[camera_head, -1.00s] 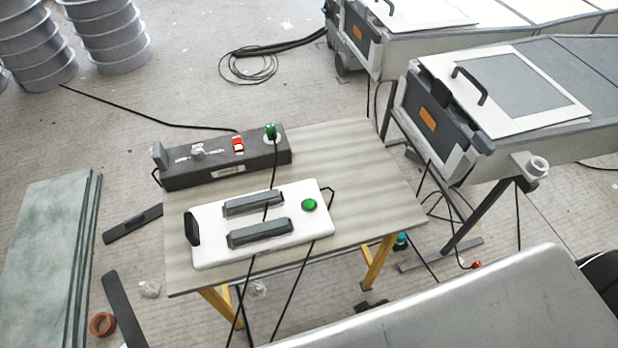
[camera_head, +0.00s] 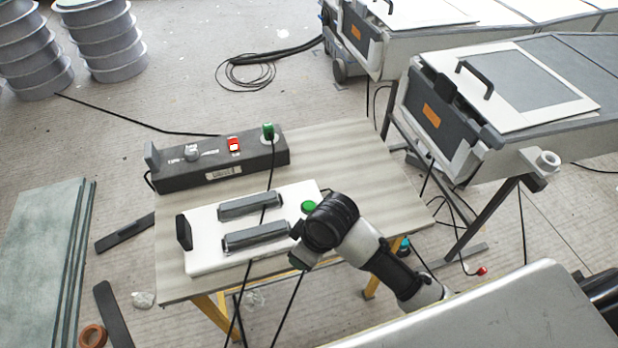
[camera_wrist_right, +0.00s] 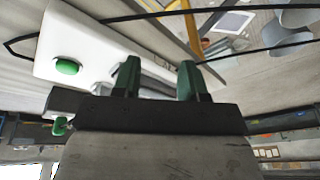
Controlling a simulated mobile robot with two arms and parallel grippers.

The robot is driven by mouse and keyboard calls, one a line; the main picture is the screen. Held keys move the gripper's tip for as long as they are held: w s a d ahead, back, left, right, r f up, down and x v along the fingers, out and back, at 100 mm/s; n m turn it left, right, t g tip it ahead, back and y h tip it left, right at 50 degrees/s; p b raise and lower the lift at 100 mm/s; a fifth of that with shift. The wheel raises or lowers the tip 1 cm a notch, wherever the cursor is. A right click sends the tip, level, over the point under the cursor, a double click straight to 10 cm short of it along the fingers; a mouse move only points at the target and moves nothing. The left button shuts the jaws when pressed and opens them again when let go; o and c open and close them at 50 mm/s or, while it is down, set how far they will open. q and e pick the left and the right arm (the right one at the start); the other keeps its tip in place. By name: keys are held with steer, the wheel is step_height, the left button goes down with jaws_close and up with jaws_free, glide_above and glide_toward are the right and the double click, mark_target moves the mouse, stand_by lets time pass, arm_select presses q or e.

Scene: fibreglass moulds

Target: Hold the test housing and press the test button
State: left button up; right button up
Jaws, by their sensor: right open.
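The white test housing (camera_head: 200,258) lies on the small table, with two grey bars on top, a black end piece at its left and a green button (camera_head: 309,208) near its right end. My right gripper (camera_head: 297,250) is at the front right edge of the housing, close to the button; contact cannot be told. The right wrist view shows its two green fingers (camera_wrist_right: 158,80) apart and empty beside the white housing (camera_wrist_right: 105,50), with the green button (camera_wrist_right: 67,66) left of them. My left gripper is not in view.
A dark control box (camera_head: 220,171) with a red switch (camera_head: 234,145) and a green knob (camera_head: 268,131) stands behind the housing on the wooden table (camera_head: 350,150). Cables cross the housing and hang off the front. A grey mould machine (camera_head: 440,110) stands at the right.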

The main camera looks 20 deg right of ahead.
steer(key=w, duration=0.3)
steer(key=w+d+r+n+g+h, duration=0.1)
steer(key=w, duration=0.2)
steer(key=w+r+n, duration=0.1)
steer(key=w, duration=0.1)
steer(key=shift+w+d+h, duration=0.15)
steer(key=shift+w+h, duration=0.15)
steer(key=shift+w, duration=0.1)
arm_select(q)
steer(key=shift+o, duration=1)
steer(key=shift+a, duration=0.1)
arm_select(e)
steer(key=w+d+r+g+h, duration=0.1)
steer(key=w+d+r, duration=0.2)
steer(key=w, duration=0.3)
steer(key=shift+d+r, duration=0.15)
steer(key=shift+d, duration=0.55)
